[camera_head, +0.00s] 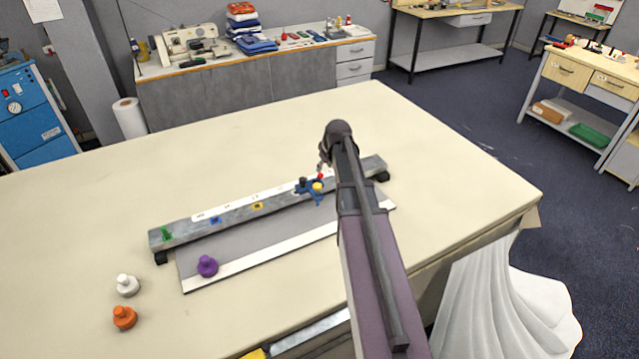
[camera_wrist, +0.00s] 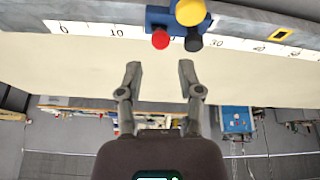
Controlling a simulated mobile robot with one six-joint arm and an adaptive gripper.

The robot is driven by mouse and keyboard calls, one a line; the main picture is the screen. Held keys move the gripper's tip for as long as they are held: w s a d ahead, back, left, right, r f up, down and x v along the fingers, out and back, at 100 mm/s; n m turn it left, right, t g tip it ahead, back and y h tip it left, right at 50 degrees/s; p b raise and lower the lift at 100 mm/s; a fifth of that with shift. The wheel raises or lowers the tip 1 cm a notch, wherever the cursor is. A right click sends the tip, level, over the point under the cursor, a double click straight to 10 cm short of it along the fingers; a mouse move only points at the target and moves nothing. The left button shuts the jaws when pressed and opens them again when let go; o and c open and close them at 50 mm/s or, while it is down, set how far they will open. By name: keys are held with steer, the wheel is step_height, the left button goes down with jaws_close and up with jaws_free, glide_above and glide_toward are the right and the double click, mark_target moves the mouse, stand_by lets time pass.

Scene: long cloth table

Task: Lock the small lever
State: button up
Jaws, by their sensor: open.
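A blue clamp block (camera_head: 313,197) sits on a grey rail (camera_head: 180,236) with a white number scale. The block carries a yellow knob (camera_head: 317,187), a red-tipped part (camera_head: 320,176) and a black-tipped part (camera_head: 303,182). In the wrist view the blue block (camera_wrist: 156,18) is at the top, with the red ball (camera_wrist: 160,40), black tip (camera_wrist: 193,43) and yellow knob (camera_wrist: 190,12). I cannot tell which is the small lever. My gripper (camera_wrist: 160,80) is open and empty, its fingertips apart from the red ball. In the head view my arm partly hides it.
A grey board with a white edge (camera_head: 300,248) lies along the rail's front. Purple (camera_head: 207,266), white (camera_head: 127,285) and orange (camera_head: 124,318) knobbed pieces stand at the left. The cloth table (camera_head: 90,220) is otherwise largely clear.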

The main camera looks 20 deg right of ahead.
mark_target(321, 174)
steer(key=shift+b+x, duration=3.8)
steer(key=shift+x, duration=0.65)
jaws_close()
